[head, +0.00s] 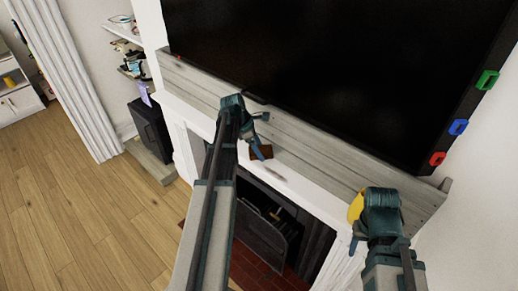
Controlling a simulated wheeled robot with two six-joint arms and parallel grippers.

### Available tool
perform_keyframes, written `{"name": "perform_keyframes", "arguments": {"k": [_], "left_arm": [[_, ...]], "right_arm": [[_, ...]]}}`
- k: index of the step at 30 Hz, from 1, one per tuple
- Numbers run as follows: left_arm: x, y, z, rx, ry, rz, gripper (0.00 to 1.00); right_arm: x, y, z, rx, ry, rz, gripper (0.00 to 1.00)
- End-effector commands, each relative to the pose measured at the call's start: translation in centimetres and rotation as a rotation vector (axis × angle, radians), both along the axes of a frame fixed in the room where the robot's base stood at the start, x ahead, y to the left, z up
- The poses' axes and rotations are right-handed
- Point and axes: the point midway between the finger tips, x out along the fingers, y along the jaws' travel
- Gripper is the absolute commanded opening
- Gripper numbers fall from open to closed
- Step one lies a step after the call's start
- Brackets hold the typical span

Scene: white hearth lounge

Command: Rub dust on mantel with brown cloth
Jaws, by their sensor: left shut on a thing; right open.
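The white mantel (312,191) runs diagonally below the big black screen. My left gripper (258,138) is over the mantel and shut on the brown cloth (264,153), a small brown piece at its fingers. The gripper hides part of it. A faint greyish smudge (277,173) shows on the mantel just below the cloth; I cannot tell whether it is dust or shadow. My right gripper (362,237) is at the right end of the mantel, open, its fingers partly hidden by its own body.
A yellow object (355,206) stands on the mantel right beside my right gripper. The black screen (335,65) rises behind a grey wooden board (200,84). The dark fireplace (268,222) opens below. Wooden floor (80,215) is clear at left.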

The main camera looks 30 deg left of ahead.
Motion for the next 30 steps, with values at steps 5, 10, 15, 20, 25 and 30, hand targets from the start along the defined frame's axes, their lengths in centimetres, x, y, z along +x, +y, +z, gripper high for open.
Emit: {"name": "perform_keyframes", "arguments": {"k": [5,10,15,20,25,30], "left_arm": [[0.0,0.0,0.8,0.000,0.000,0.000,0.36],[0.0,0.0,2.4,0.000,0.000,0.000,0.36],[0.0,0.0,3.2,0.000,0.000,0.000,0.36],[0.0,0.0,3.0,0.000,0.000,0.000,0.36],[0.0,0.0,3.0,0.000,0.000,0.000,0.36],[0.0,0.0,3.0,0.000,0.000,0.000,0.36]], "right_arm": [[0.0,0.0,0.8,0.000,0.000,0.000,0.50],[0.0,0.0,2.4,0.000,0.000,0.000,0.50],[0.0,0.0,3.2,0.000,0.000,0.000,0.50],[0.0,0.0,3.0,0.000,0.000,0.000,0.50],[0.0,0.0,3.0,0.000,0.000,0.000,0.50],[0.0,0.0,3.0,0.000,0.000,0.000,0.50]]}}
